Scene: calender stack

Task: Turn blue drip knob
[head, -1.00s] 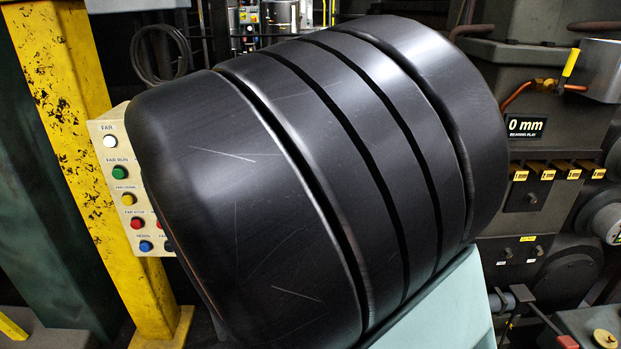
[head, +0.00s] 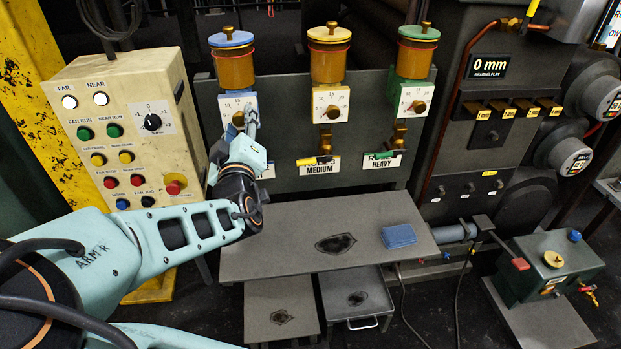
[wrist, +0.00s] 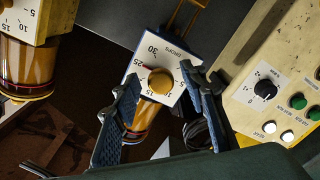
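The blue drip unit is at the left of three in the head view, with a blue lid (head: 231,39) over an amber jar (head: 234,66). Its white dial card (head: 226,106) carries a brass knob, mostly covered by my gripper (head: 250,116) there. In the wrist view the brass knob (wrist: 161,82) sits on the numbered card (wrist: 160,50), between the two blue-padded fingers of my gripper (wrist: 161,75). The fingers are open, with a visible gap on each side of the knob. I cannot tell how deep the fingertips reach.
A cream button box (head: 128,125) stands close left of my arm. The medium dial (head: 330,102) and heavy dial (head: 413,105) are to the right. A grey shelf (head: 270,250) below holds a blue cloth (head: 398,236). Space before the heavy dial is free.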

